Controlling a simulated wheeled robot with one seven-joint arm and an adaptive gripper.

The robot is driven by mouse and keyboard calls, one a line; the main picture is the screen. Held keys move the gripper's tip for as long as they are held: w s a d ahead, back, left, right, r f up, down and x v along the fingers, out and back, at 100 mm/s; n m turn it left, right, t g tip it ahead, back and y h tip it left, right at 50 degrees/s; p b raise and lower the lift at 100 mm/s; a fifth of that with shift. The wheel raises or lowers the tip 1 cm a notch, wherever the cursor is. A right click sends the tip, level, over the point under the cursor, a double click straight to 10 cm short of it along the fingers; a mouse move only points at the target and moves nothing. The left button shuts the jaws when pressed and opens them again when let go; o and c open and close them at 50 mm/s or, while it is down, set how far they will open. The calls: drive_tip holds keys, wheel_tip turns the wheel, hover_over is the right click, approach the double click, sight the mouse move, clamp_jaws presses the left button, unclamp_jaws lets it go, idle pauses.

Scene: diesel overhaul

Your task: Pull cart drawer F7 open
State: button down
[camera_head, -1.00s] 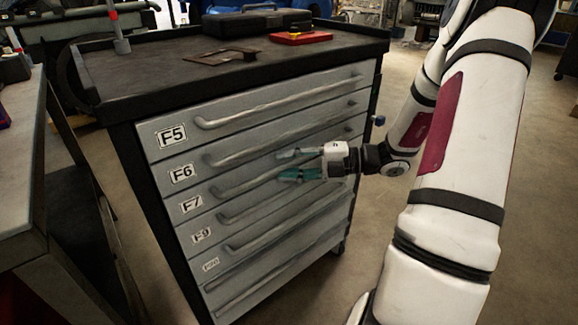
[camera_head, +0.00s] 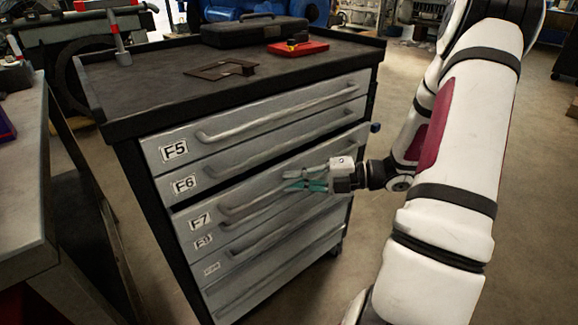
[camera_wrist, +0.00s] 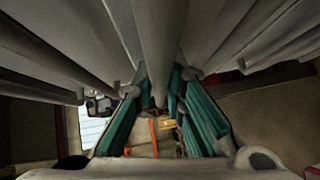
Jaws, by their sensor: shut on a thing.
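Cart drawer F7 (camera_head: 245,187) is the grey front with the F7 label, third from the top. It stands partly out from the cart, with a dark gap between it and drawer F6. My gripper (camera_head: 292,180) is shut on the F7 handle (camera_head: 250,203) toward its right part, coming from the right. In the wrist view the teal fingers (camera_wrist: 160,88) sit on both sides of the grey handle bar (camera_wrist: 160,45). The fingers hide part of the handle.
Drawers F5 (camera_head: 270,115) and F6 (camera_head: 265,145) above look closed, as do those below. On the cart top (camera_head: 150,100) lie a black case (camera_head: 255,30), a red tray (camera_head: 298,48) and a flat brown plate (camera_head: 220,70). A workbench (camera_head: 25,170) stands left; floor is clear right.

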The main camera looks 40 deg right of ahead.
drive_tip(key=s+p, duration=1.1)
drive_tip(key=s, duration=1.3)
drive_tip(key=shift+s+d, duration=0.2)
drive_tip(key=shift+d, duration=0.25)
drive_tip(key=c, duration=1.6)
unclamp_jaws()
drive_tip(key=shift+c, duration=0.2)
drive_tip(key=shift+d, duration=0.1)
drive_tip(key=v, duration=1.2)
